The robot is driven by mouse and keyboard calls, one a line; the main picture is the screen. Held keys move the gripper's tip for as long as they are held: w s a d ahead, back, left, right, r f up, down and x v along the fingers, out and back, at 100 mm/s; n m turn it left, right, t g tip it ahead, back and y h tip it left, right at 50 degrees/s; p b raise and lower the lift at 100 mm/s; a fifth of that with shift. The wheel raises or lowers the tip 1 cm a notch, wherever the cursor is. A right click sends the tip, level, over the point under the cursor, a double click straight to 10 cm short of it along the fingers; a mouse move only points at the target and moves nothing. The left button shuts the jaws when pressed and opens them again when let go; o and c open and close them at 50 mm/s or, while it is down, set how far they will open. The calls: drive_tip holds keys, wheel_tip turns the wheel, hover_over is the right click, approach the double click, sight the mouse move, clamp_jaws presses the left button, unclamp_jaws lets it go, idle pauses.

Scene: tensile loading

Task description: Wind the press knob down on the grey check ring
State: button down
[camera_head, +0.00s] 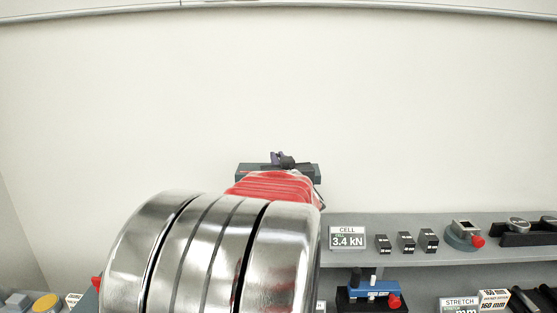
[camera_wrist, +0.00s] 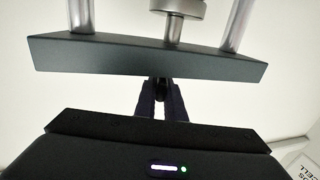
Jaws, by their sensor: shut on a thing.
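The press shows in the wrist view as a dark grey crossbar (camera_wrist: 150,57) with two bright columns (camera_wrist: 238,25). A screw with a round metal disc (camera_wrist: 178,6) stands between the columns. My gripper (camera_wrist: 160,88) is at the crossbar's near edge, its two fingers close together and shut on the small dark press knob (camera_wrist: 160,84), which is mostly hidden. In the head view my gripper (camera_head: 283,158) is at the top of the crossbar (camera_head: 248,173). My arm hides the lower press there. I cannot make out the grey check ring in either view.
A grey shelf (camera_head: 395,255) on the right holds a "CELL 3.4 kN" sign (camera_head: 347,237), several small black blocks (camera_head: 406,242) and a grey fixture with a red knob (camera_head: 465,235). A blue device (camera_head: 372,290) sits lower.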

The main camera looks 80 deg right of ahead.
drive_tip(key=shift+w+m+g+h, duration=0.1)
drive_tip(key=shift+m+g+h, duration=0.3)
drive_tip(key=shift+m+g, duration=1.3)
drive_tip(key=shift+m+g+h, duration=0.4)
drive_tip(key=shift+m+g, duration=0.6)
drive_tip(key=shift+g, duration=1.4)
drive_tip(key=shift+m+g+y, duration=0.3)
drive_tip(key=shift+m+g, duration=1)
drive_tip(key=shift+g, duration=0.7)
drive_tip(key=shift+m+g+y, duration=0.4)
drive_tip(key=shift+m+g, duration=0.4)
drive_tip(key=shift+g, duration=0.4)
drive_tip(key=shift+r+m+g, duration=0.1)
drive_tip(key=shift+m+g, duration=0.2)
drive_tip(key=shift+g, duration=0.1)
drive_tip(key=c, duration=1.8)
unclamp_jaws()
drive_tip(key=shift+c, duration=0.2)
drive_tip(key=v, duration=1.3)
drive_tip(key=shift+w+a, duration=0.25)
drive_tip(key=shift+w, duration=0.05)
